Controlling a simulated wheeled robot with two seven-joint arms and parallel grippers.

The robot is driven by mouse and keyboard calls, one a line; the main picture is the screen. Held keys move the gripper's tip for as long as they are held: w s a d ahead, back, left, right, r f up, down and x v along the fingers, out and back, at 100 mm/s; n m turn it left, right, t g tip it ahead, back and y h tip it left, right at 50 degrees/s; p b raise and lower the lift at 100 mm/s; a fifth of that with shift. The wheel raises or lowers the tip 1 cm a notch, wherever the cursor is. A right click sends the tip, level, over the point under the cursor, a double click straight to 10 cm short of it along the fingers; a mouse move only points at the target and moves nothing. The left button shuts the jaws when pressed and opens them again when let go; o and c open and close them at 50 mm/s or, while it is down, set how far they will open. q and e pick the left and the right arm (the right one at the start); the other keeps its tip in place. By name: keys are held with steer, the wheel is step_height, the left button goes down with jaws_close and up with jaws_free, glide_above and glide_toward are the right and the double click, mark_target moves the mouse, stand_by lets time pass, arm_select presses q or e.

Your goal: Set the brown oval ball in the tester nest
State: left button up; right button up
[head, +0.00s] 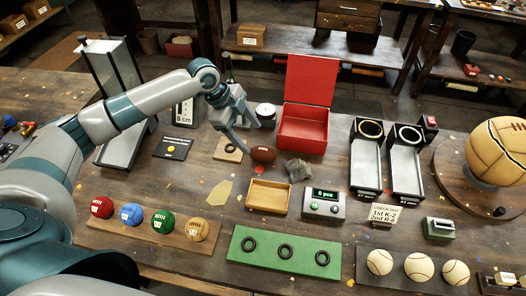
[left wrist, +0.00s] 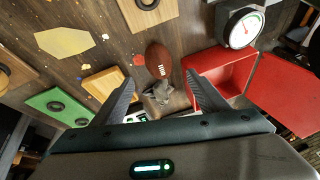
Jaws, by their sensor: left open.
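The brown oval ball (head: 263,155) sits on the table in the middle of the head view, left of a grey crumpled cloth (head: 298,170). In the left wrist view the ball (left wrist: 158,60) shows white lacing, just beyond my fingertips and centred between them. My left gripper (head: 254,140) is open and empty, close to the ball; I cannot tell whether it touches. A wooden board with a black ring (head: 229,153), perhaps the tester nest, lies just left of the gripper, partly hidden by it. It also shows at the top of the left wrist view (left wrist: 147,14). My right gripper is out of view.
An open red box (head: 303,130) stands behind and right of the ball, with a round dial gauge (left wrist: 240,27) beside it. A wooden tray (head: 268,197) and counter box (head: 323,203) lie in front. Several coloured balls sit on a rack (head: 150,232) at left front.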

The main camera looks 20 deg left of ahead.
mark_target(260, 149)
arm_select(q)
steer(key=shift+p+x, duration=0.5)
steer(key=shift+x, duration=1.7)
steer(key=shift+d+f+p, duration=0.3)
steer(key=shift+f+p, duration=0.15)
steer(key=shift+p, duration=0.15)
steer(key=p+x, duration=0.1)
steer(key=x, duration=0.2)
steer(key=shift+a, duration=0.1)
steer(key=shift+w+f+p, duration=0.1)
steer(key=shift+f+p, duration=0.2)
steer(key=shift+f, duration=0.3)
steer(key=c, duration=1.3)
steer(key=shift+o, duration=0.2)
